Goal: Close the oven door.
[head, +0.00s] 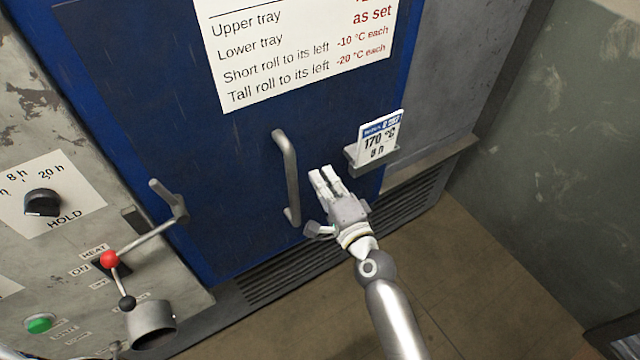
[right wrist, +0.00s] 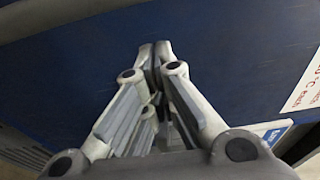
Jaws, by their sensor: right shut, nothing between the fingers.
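The blue oven door (head: 200,160) fills the middle of the head view, with a vertical grey bar handle (head: 287,170) on it. The door looks nearly flush with the grey frame; I cannot tell whether a small gap is left. My right gripper (head: 322,173) is just right of the handle, its fingers shut and pointing at the door. The right wrist view shows the shut fingertips (right wrist: 154,50) close to the blue door face (right wrist: 230,50), with nothing between them. I cannot tell whether they touch it. My left gripper is not in view.
A card stand (head: 378,142) reading 170 °C, 8 h is right of the handle. A grey control panel (head: 60,120) with a HOLD knob (head: 42,203) and a red-balled HEAT lever (head: 109,259) is at left. Bare floor (head: 470,270) lies at lower right, beside a dark wall (head: 560,130).

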